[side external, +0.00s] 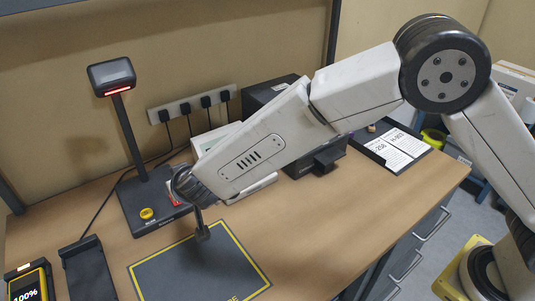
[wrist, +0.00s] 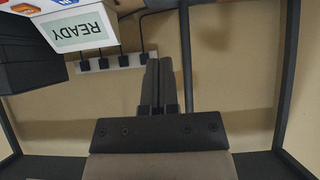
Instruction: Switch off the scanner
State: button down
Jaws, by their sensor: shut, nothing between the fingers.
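The scanner is a dark head (side external: 112,76) on a slim post, with a glowing red strip on its underside. Its dark base (side external: 150,190) stands on the table and carries a round yellow button (side external: 147,213). A red part (side external: 174,201) shows at the base's right edge, partly hidden by my wrist. My gripper (side external: 203,234) points down, shut and empty, above the back part of the grey mat, right of the base and apart from the yellow button. In the wrist view, its two fingers (wrist: 158,65) lie together. The buttons cannot be made out there.
The yellow-bordered grey mat (side external: 180,275) lies in front. A phone-like device reading 100% (side external: 29,283) and a dark cradle (side external: 88,272) are at front left. A power strip (side external: 190,107) is on the wall. A READY display (wrist: 77,28) and black box (wrist: 30,60) show in the wrist view.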

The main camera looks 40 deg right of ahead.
jog(key=shift+w+f, duration=0.1)
jog(key=x, duration=0.9)
jog(key=shift+w+f, duration=0.3)
notch_tip(320, 180, down, 2)
jog(key=shift+w+f, duration=0.2)
jog(key=shift+f, duration=0.7)
jog(key=shift+f, duration=0.1)
jog(key=shift+w+f, duration=0.15)
jog(key=shift+f, duration=0.1)
jog(key=shift+w, duration=0.1)
